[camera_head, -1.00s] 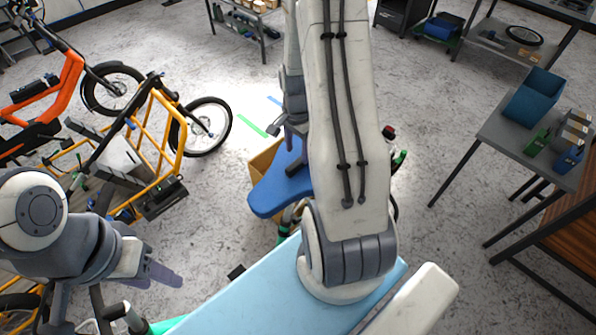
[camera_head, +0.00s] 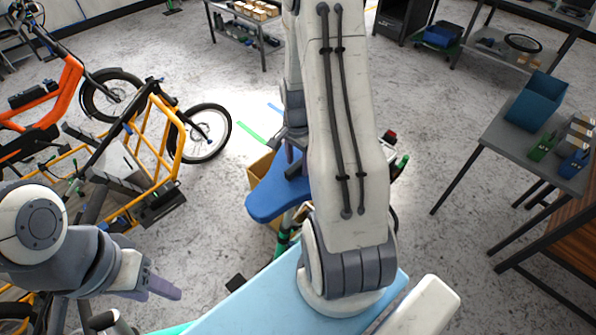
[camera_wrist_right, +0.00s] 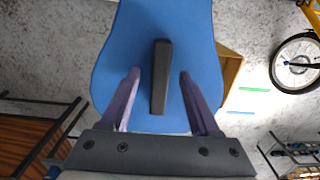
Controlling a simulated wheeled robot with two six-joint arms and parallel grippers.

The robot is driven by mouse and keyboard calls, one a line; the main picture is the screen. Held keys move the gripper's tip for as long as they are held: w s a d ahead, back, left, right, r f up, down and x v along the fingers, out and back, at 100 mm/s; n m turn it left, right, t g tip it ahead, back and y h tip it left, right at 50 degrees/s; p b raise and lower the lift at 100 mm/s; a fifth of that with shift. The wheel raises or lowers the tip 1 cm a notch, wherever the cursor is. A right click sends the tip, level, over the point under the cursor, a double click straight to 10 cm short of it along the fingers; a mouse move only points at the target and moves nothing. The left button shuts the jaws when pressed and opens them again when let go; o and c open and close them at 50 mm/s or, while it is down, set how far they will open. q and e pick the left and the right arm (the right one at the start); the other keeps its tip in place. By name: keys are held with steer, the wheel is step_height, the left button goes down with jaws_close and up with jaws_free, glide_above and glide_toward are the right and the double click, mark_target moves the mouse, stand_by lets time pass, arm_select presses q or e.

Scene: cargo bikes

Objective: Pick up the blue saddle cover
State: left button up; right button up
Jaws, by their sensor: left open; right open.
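The blue saddle cover (camera_head: 266,203) is in the middle of the head view, partly hidden behind my right arm. In the right wrist view the cover (camera_wrist_right: 118,45) fills the top middle, with a black bar (camera_wrist_right: 161,75) standing out along its middle. My right gripper (camera_wrist_right: 159,78) is open, with one finger on each side of the bar and gaps between. In the head view my right gripper (camera_head: 291,158) is over the cover, its fingers partly hidden. My left gripper (camera_head: 165,289) is at the lower left, away from the cover, with nothing seen in it.
A yellow-brown box (camera_head: 258,165) stands by the cover. A grey table (camera_head: 500,138) with a blue bin (camera_head: 535,100) is at right. Floor between is clear.

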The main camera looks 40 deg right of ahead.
jaws_close()
steer(key=shift+r, duration=0.1)
stand_by(0.3)
